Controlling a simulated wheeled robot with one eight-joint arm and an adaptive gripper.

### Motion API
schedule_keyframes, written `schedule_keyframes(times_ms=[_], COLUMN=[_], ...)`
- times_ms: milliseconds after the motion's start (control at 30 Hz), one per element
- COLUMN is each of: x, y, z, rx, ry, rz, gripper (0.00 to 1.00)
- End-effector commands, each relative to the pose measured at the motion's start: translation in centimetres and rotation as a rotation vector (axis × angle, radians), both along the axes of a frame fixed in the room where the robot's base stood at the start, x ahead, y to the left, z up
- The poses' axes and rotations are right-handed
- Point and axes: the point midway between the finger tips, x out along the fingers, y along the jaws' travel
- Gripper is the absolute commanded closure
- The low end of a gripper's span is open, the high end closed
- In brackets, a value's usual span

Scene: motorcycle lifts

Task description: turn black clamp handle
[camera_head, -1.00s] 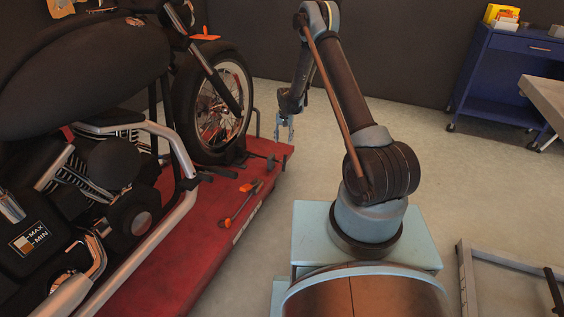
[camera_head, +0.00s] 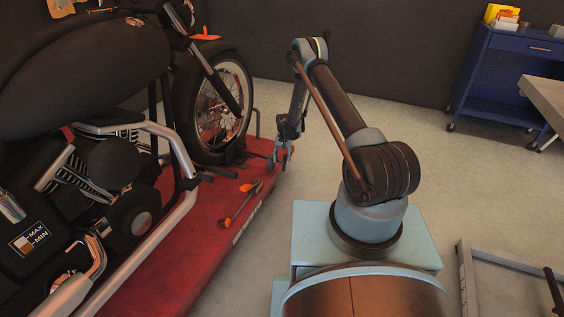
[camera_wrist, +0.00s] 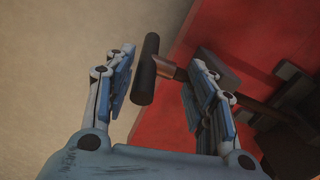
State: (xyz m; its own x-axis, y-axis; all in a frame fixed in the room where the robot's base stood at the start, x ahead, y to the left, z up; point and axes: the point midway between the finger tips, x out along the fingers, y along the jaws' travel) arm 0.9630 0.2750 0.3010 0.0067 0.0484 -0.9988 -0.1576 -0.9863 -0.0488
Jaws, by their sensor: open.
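The black clamp handle (camera_wrist: 146,69) is a short dark bar on the end of a brown metal rod (camera_wrist: 172,70) in the wrist view. My gripper (camera_wrist: 162,85) is open, with one finger to the left of the handle and one to its right. The handle appears between the fingers; I see no contact, and the depth between them is hard to tell. In the head view my gripper (camera_head: 280,160) is at the front right edge of the red lift, and it mostly hides the handle there.
The red lift platform (camera_head: 185,232) carries a motorcycle with its front wheel (camera_head: 218,105) close left of my gripper. Orange-handled tools (camera_head: 242,202) lie on the platform. Dark clamp parts (camera_wrist: 285,120) stand at right in the wrist view.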

Motion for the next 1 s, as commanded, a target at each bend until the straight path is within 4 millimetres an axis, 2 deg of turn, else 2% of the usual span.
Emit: schedule_keyframes(times_ms=[133, 433, 600, 833, 1000], x=[0.01, 0.0, 0.0, 0.17, 0.62], y=[0.05, 0.04, 0.05, -0.02, -0.13], z=[-0.73, -0.87, -0.86, -0.96, -1.12], rx=[0.0, 0.0, 0.0, 0.011, 0.063], ry=[0.0, 0.0, 0.0, 0.034, 0.17], rz=[0.0, 0.0, 0.0, -0.002, -0.003], gripper=[0.5, 0.5, 0.82, 0.82, 0.82])
